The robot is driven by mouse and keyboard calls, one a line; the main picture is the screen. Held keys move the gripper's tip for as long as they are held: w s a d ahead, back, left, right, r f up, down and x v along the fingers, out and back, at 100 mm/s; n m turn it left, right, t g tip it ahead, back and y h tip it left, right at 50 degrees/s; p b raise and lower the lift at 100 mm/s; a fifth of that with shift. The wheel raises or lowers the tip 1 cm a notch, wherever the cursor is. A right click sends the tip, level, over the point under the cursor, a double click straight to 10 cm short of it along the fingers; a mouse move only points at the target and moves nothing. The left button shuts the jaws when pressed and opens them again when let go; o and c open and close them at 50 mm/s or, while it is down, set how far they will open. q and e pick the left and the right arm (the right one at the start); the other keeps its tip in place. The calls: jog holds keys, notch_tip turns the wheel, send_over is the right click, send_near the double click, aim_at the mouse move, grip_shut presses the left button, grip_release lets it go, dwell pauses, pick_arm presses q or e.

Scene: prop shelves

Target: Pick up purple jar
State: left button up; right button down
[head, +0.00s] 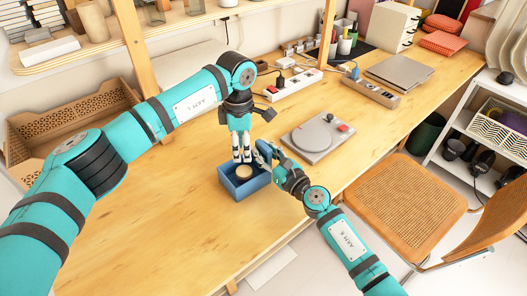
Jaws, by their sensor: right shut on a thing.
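A small blue box (233,190) stands on the wooden table near its front edge. A round thing with a tan top (244,171) sits inside it; its sides are hidden by the box walls, so I cannot tell if it is a purple jar. No clearly purple jar shows. My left gripper (242,157) points down just above the box, its two fingers apart with nothing seen between them. My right gripper (264,155) is at the right rim of the box and shut on the box; its fingertips are partly hidden.
A grey device with a round dial (317,135) lies right of the box. Power strips (293,84) and a closed laptop (399,72) are farther back. A wicker chair (405,208) stands at the right. The table left of the box is clear.

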aim_at(244, 171)
pick_arm(q)
jog(key=shift+o, duration=1.1)
jog(key=shift+r, duration=0.1)
jog(key=r+m, duration=0.1)
jog(key=m, duration=0.1)
jog(key=shift+a+r+m, duration=0.1)
jog(key=shift+r+m, duration=0.2)
jog(key=shift+r, duration=0.05)
notch_tip(244, 171, down, 12)
jog(key=shift+r, duration=0.1)
jog(key=c, duration=0.9)
